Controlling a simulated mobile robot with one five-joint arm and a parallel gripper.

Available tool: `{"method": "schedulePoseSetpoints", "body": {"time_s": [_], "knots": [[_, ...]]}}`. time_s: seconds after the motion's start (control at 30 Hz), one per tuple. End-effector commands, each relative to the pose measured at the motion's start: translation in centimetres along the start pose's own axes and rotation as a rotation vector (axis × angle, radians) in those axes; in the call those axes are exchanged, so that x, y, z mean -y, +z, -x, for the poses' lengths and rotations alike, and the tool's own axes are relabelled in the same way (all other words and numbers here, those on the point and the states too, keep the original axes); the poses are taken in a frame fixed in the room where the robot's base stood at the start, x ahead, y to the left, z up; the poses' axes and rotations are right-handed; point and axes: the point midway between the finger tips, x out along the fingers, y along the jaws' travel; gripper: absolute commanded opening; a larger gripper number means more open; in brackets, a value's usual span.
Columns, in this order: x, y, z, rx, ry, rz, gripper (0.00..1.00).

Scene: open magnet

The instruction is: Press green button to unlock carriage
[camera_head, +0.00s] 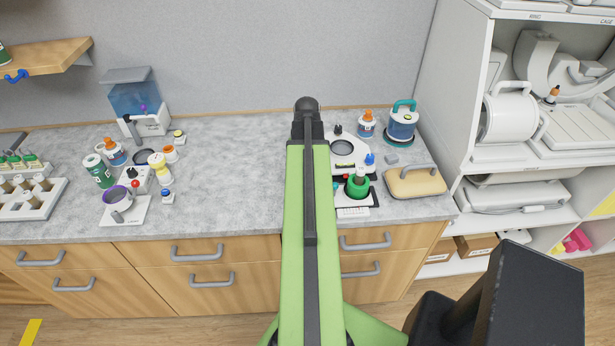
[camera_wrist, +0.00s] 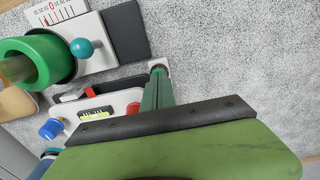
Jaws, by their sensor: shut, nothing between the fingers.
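My gripper (camera_wrist: 159,76) shows in the wrist view as a narrow dark green wedge, its fingers shut and empty. Its tip is over the corner of a small white plate (camera_wrist: 160,63); whether it touches cannot be told. No green button shows clearly; the tip may cover it. A thick green ring (camera_wrist: 12,46) around a cylinder sits at the upper left of the wrist view, beside a teal ball knob (camera_wrist: 82,47). In the head view the green ring (camera_head: 357,187) stands on the device right of my arm, which hides my gripper.
A red part (camera_wrist: 90,92) and a blue knob (camera_wrist: 50,128) are close left of my gripper in the wrist view. In the head view, a tan block with a handle (camera_head: 415,183) and a teal-topped jar (camera_head: 402,125) stand to the right. The left-centre counter (camera_head: 230,170) is clear.

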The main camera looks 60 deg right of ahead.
Motion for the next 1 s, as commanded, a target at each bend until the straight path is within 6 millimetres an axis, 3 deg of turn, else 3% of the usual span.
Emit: {"method": "schedulePoseSetpoints", "body": {"time_s": [0.27, 0.8, 1.0], "knots": [[0.0, 0.0, 0.7, 0.0, 0.0, 0.0, 0.0], [0.0, 0.0, 7.0, 0.0, 0.0, -0.001, 0.0], [-0.1, 0.0, 6.9, 0.0, 0.0, -0.001, 0.0]]}}
